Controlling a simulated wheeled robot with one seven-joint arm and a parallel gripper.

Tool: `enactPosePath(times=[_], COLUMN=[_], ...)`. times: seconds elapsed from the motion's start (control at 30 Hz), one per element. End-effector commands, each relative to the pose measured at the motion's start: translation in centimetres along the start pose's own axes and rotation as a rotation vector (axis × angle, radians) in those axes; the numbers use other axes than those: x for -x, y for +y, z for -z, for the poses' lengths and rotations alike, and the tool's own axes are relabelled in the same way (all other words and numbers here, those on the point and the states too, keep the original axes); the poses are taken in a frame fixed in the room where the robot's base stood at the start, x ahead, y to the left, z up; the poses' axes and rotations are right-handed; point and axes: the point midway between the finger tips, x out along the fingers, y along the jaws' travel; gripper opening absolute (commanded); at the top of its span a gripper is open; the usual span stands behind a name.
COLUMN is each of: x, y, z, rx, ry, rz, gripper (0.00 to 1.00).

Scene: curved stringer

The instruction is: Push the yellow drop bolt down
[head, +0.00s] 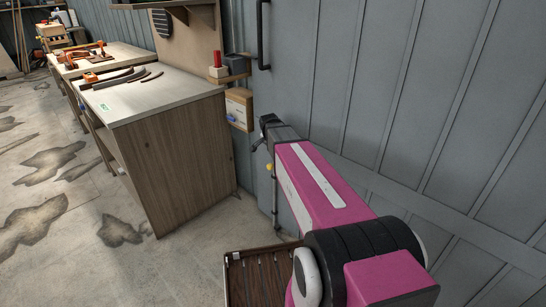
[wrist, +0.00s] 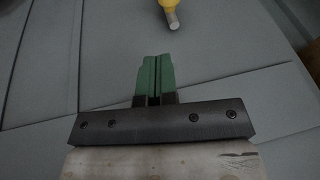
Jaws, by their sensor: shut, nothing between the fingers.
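The yellow drop bolt's knob (head: 268,167) shows as a small yellow spot beside my arm, against the grey corrugated wall or door. A thin dark vertical rod runs below it, and part of the area is hidden by my magenta arm. In the wrist view a yellow piece with a grey round end (wrist: 173,20), which looks like the bolt's handle, is at the top edge, cut off by the frame. My gripper (wrist: 156,62) has green fingers that are shut together and empty. They are apart from the yellow piece, below and slightly left of it in the picture.
A wooden workbench (head: 170,160) with curved dark pieces stands left of my arm. A small wall box (head: 239,108) and a shelf with a red item (head: 218,71) are near its end. A dark handle (head: 263,35) is on the grey panel. A brown slatted crate (head: 262,278) lies below.

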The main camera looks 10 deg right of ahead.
Motion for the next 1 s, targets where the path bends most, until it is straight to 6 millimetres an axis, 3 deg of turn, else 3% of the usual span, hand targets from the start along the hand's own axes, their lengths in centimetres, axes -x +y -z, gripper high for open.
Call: enactPosePath(times=[0.1,0.3,0.77,0.87,1.0], x=[2.0,3.7,4.0,3.8,3.0], y=[0.1,0.0,0.1,1.3,5.3], z=[-0.1,0.0,-0.1,-1.0,-4.5], rx=[0.0,0.0,0.004,0.048,0.227], ry=[0.001,0.001,-0.001,-0.016,-0.078], rz=[0.002,0.001,-0.001,-0.009,-0.033], gripper=[0.0,0.0,0.0,0.0,0.0])
